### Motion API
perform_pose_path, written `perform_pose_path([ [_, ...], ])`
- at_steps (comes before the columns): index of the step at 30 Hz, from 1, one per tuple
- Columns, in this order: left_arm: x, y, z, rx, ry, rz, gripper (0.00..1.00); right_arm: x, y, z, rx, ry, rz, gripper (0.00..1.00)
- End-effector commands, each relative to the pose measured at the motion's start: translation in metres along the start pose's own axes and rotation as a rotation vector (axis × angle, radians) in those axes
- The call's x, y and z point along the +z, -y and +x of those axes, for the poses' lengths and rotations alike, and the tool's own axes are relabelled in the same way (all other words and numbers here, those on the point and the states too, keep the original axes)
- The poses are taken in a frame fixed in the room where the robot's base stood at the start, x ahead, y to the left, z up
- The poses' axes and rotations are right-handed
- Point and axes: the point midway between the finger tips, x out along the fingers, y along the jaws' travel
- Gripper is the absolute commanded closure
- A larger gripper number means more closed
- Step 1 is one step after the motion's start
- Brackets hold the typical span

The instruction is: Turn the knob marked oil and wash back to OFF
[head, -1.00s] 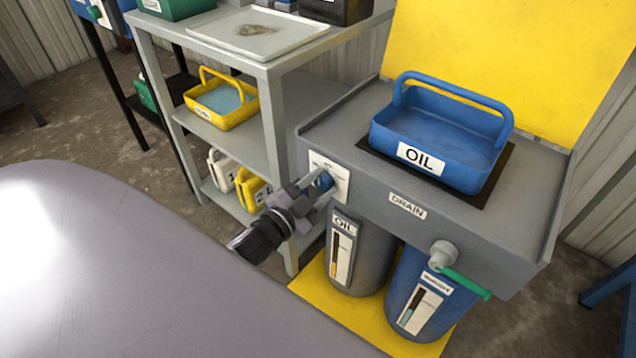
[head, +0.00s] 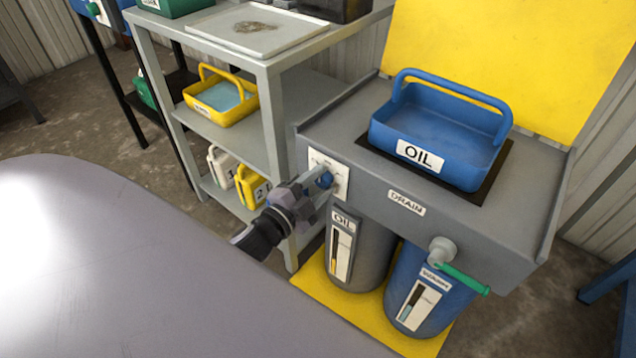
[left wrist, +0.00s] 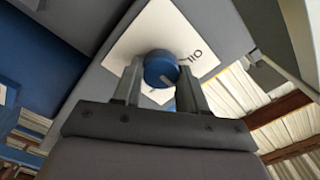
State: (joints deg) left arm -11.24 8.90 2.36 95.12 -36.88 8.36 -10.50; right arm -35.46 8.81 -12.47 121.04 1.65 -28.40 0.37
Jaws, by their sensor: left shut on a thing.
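The blue knob (head: 325,180) sits on a white label plate (head: 342,179) on the left part of the drain bench's front. In the left wrist view the knob (left wrist: 160,68) has a pale pointer line at its lower right, and the plate (left wrist: 125,45) shows the word OIL upside down to its right. My left gripper (head: 317,184) is at the plate with its fingers on either side of the knob, shut on it. In the left wrist view the gripper (left wrist: 160,85) hides part of the plate's lower lettering. My right gripper is not in view.
A blue OIL tray (head: 440,170) stands on the drain bench (head: 470,222). Below are a grey OIL drum (head: 362,260) and a blue drum (head: 432,290). A green-handled valve (head: 455,272) juts from the front. A grey shelf (head: 272,125) stands close left of the gripper.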

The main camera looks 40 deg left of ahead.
Motion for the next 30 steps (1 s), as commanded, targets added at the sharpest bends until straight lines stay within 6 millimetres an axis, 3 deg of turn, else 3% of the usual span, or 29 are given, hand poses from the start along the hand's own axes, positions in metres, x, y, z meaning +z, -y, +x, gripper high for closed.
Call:
perform_pose_path([
  [2,-0.001,-0.001,0.000,0.001,-0.001,-0.001,0.89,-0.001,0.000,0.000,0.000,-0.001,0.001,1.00],
  [3,-0.001,-0.001,0.000,0.001,-0.001,-0.001,0.52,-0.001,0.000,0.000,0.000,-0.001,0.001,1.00],
  [5,0.000,-0.001,0.000,0.001,-0.001,-0.002,0.33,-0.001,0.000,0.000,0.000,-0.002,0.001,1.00],
  [17,0.000,-0.001,-0.006,0.001,0.001,-0.002,0.33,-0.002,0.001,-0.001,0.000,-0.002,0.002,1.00],
  [30,0.000,-0.001,-0.062,0.002,0.001,-0.003,0.33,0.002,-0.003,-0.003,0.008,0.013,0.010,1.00],
])
